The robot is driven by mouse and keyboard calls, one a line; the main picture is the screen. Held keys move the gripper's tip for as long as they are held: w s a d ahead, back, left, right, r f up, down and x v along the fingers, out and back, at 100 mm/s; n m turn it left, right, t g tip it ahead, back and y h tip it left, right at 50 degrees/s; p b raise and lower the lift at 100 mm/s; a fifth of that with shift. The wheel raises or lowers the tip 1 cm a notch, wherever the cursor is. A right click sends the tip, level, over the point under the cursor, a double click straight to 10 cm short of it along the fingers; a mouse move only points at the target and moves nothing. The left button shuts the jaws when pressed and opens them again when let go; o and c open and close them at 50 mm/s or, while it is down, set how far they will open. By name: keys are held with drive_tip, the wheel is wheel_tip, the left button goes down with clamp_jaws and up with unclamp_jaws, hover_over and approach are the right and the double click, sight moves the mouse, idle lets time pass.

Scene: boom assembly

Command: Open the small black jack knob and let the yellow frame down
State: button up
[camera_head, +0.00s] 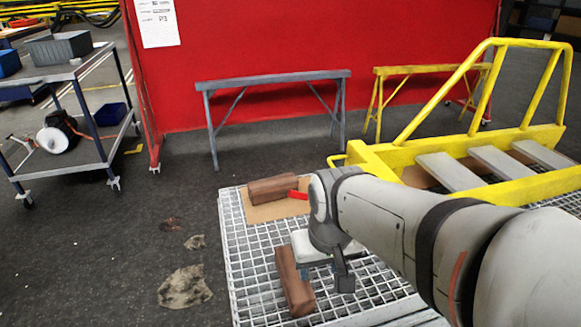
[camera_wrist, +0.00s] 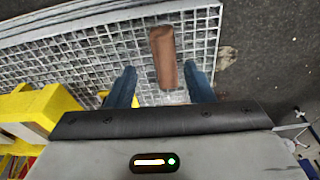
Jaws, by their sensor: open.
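The yellow frame (camera_head: 385,160), with grey steps and a handrail, stands at the right in the head view, low over the grating. Part of the yellow frame (camera_wrist: 35,110) also shows at the left of the wrist view. I cannot make out the small black jack knob in either view. My gripper (camera_wrist: 161,85) is open, its two blue fingers apart, pointing down over the grating. In the wrist view a brown wooden block (camera_wrist: 163,52) shows between and beyond the fingers; no grip on it shows. In the head view my arm hides part of the frame and grating.
The metal grating (camera_head: 240,265) bears the brown block (camera_head: 293,282) and a second block (camera_head: 270,188) on cardboard beside a red piece (camera_head: 298,194). Trestles (camera_head: 275,80) stand before a red wall (camera_head: 270,35). A cart (camera_head: 75,165) stands left. Floor lies open left of the grating.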

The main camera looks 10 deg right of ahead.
drive_tip(key=shift+o, duration=0.3)
drive_tip(key=w+d+m+b, duration=0.1)
drive_tip(key=w+m+b, duration=0.1)
drive_tip(key=w, duration=0.6)
drive_tip(key=shift+w+d+f+m, duration=0.25)
drive_tip(key=shift+w+d+m, duration=0.15)
drive_tip(key=shift+m, duration=0.5)
drive_tip(key=w+d+f+m+b, duration=0.2)
drive_tip(key=w+d+f+m, duration=0.2)
drive_tip(key=w, duration=0.4)
drive_tip(key=w+d+f+m+g+b, duration=0.1)
drive_tip(key=w+d+f+m+b, duration=0.1)
drive_tip(key=w+d+f+m, duration=0.3)
drive_tip(key=w+d+f+m+g+b, duration=0.1)
drive_tip(key=w+d+f+m, duration=0.4)
drive_tip(key=w, duration=0.7)
drive_tip(key=shift+w+d+f+b, duration=0.25)
drive_tip(key=shift+d+f, duration=0.3)
drive_tip(key=shift+f, duration=0.15)
drive_tip(key=shift+w+d+f+b, duration=0.1)
drive_tip(key=shift+d+f+b, duration=0.1)
drive_tip(key=shift+d+f, duration=0.4)
drive_tip(key=shift+w+d+f, duration=0.1)
drive_tip(key=shift+f, duration=0.2)
wheel_tip(320, 180, down, 8)
drive_tip(key=shift+r+b, duration=0.2)
drive_tip(key=shift+b, duration=0.6)
drive_tip(key=shift+c, duration=0.2)
drive_tip(key=c, duration=0.9)
